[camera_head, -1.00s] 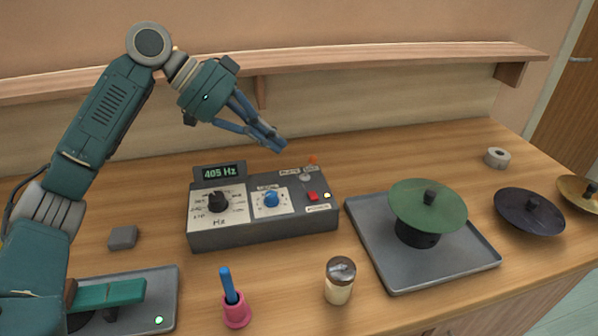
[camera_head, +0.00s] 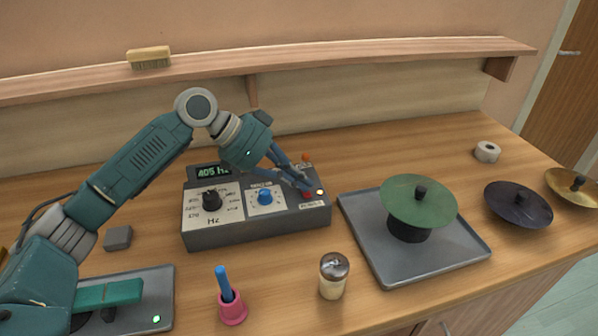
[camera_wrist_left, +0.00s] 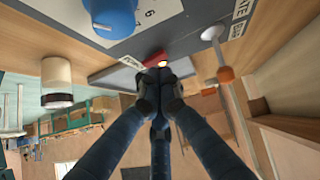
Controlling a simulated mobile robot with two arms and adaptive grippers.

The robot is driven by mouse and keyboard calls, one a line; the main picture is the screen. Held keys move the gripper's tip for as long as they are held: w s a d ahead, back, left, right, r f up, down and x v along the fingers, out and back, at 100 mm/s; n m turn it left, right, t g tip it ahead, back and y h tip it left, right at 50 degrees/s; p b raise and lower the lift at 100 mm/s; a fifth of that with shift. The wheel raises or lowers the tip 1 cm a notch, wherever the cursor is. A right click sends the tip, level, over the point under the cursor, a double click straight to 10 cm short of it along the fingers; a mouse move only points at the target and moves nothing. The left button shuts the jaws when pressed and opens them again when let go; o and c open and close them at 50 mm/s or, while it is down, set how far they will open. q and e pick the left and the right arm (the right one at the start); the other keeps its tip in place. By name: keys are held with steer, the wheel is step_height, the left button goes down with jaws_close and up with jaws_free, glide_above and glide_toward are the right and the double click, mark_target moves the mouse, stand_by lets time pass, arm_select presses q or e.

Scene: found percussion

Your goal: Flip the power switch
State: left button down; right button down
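The grey control box (camera_head: 216,237) stands on the bench with a "405 Hz" display (camera_head: 208,172), a black knob (camera_head: 212,200) and a blue knob (camera_head: 265,196). The red power switch (camera_head: 307,195) is at its right end beside a lit lamp (camera_head: 320,191). My left gripper (camera_head: 303,184) has its fingertips together just over the switch and partly covers it. In the left wrist view, the closed fingertips (camera_wrist_left: 158,84) are right at the red switch (camera_wrist_left: 153,59); contact cannot be told. My right gripper is not in view.
An orange-tipped lever (camera_head: 305,158) stands behind the switch. A grey tray (camera_head: 450,253) with a green cymbal (camera_head: 400,192) is to the right. A shaker (camera_head: 333,276) and pink cup (camera_head: 232,312) stand in front. A shelf (camera_head: 330,58) runs behind.

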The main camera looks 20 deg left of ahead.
arm_select(q)
steer(key=shift+s+d+f+m+t+y, duration=0.1)
steer(key=shift+s+f+m+t+y, duration=0.2)
steer(key=shift+f+t, duration=0.15)
steer(key=shift+r, duration=0.15)
steer(key=shift+w+a+p, duration=0.25)
steer(key=shift+w+p, duration=0.15)
steer(key=shift+w, duration=0.05)
steer(key=shift+w+a, duration=0.25)
steer(key=shift+w, duration=0.1)
